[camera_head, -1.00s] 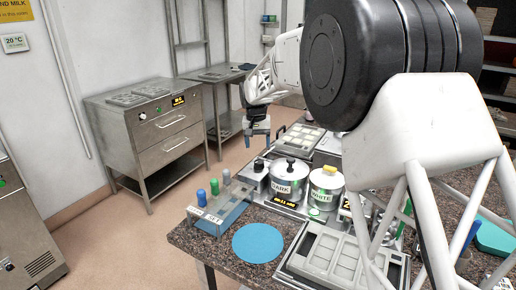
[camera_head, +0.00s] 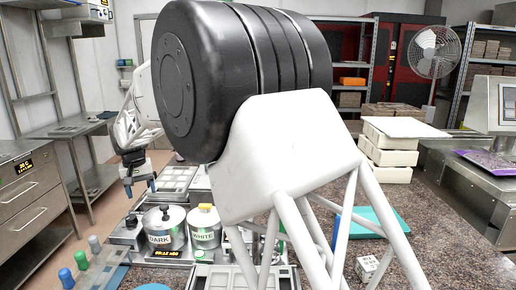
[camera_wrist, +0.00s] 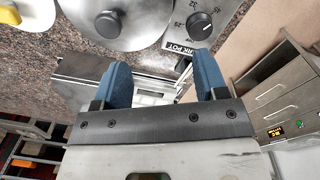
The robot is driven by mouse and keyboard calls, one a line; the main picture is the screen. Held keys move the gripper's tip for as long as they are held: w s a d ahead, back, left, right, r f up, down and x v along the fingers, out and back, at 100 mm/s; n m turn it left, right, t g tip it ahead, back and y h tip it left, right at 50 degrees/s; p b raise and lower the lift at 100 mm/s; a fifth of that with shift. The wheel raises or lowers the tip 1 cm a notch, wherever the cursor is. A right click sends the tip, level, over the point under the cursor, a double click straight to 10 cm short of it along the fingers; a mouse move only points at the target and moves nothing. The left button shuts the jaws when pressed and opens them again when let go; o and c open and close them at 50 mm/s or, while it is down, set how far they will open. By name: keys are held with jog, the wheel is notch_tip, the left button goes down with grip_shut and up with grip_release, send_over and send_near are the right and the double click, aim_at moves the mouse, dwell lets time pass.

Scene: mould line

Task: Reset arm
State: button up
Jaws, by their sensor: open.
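My gripper (camera_head: 139,184) hangs at the left in the head view, above the far left edge of the worktop. In the wrist view its two blue fingers (camera_wrist: 162,88) stand apart with nothing between them. The gripper is open and empty. The pot labelled DARK (camera_head: 164,229) and the pot labelled WHITE (camera_head: 204,227) stand to the right of and nearer than it. A control knob (camera_wrist: 200,26) and a pot lid (camera_wrist: 112,22) show beyond the fingers in the wrist view. My large arm links hide much of the middle of the head view.
A mould tray (camera_head: 178,178) lies behind the pots. Coloured bottles (camera_head: 82,260) stand at the near left. White stacked boxes (camera_head: 392,150), a teal mat (camera_head: 372,224) and a fan (camera_head: 433,52) are at the right. A steel cabinet (camera_head: 30,195) stands at the left; floor separates it from the worktop.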

jog(key=s+d+r+m, duration=0.1)
jog(key=s+d+r, duration=0.25)
jog(key=d, duration=0.85)
jog(key=s+d+r+m+t, duration=0.1)
jog(key=s+d+r, duration=0.3)
jog(key=d, duration=0.8)
jog(key=s+d+r, duration=0.2)
jog(key=s+d, duration=0.3)
jog(key=d, duration=0.7)
jog(key=s+d+f+m, duration=0.1)
jog(key=s+d+f, duration=0.2)
jog(key=s+d, duration=0.7)
jog(key=s+d+f+m+t, duration=0.1)
jog(key=s+d+f, duration=0.3)
jog(key=s+d, duration=0.7)
jog(key=s+m, duration=0.1)
jog(key=s, duration=0.7)
jog(key=shift+s+d+f, duration=0.15)
jog(key=shift+d+f, duration=0.05)
jog(key=shift+d, duration=0.05)
jog(key=shift+o, duration=0.2)
